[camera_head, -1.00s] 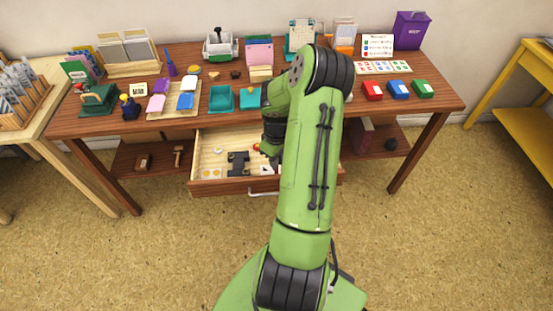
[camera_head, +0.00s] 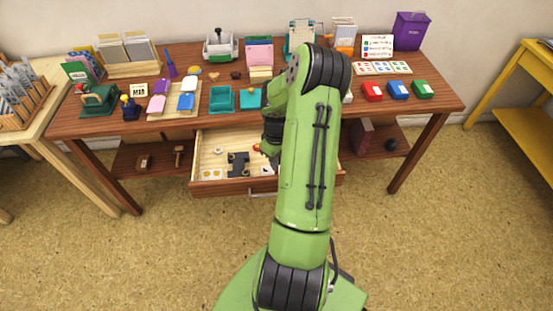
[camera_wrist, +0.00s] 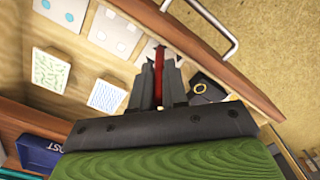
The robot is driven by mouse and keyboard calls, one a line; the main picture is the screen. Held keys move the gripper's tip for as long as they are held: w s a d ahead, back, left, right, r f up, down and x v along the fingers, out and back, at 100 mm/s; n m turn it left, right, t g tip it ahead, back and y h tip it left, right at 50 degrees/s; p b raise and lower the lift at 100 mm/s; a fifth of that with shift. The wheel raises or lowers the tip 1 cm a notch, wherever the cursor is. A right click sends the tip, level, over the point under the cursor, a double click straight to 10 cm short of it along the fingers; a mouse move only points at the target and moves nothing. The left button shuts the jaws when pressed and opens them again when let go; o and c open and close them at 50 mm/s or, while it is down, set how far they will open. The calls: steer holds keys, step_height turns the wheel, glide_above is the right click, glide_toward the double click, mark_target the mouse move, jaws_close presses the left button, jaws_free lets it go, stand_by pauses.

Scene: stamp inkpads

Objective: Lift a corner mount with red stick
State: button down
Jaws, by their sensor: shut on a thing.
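In the wrist view, a red stick (camera_wrist: 159,66) stands up between the two dark fingers of my gripper (camera_wrist: 159,82), which is shut on it. A pale pointed shape (camera_wrist: 147,50) shows beside the stick, apparently the corner mount; most of it is hidden by the fingers. In the head view, my gripper is low over the open drawer (camera_head: 206,188), mostly hidden behind my arm. A small red spot (camera_head: 256,147) shows beside it. I cannot tell whether the mount touches the drawer floor.
The wrist view shows patterned square cards (camera_wrist: 107,96), a dark piece with a yellow ring (camera_wrist: 201,87) and the drawer handle (camera_wrist: 216,30). In the head view, a dark piece (camera_head: 238,163) lies in the drawer. The tabletop (camera_head: 300,115) overhangs behind, crowded with stationery.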

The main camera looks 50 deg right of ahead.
step_height(320, 180, up, 7)
steer(key=p, duration=0.4)
steer(key=shift+f, duration=0.25)
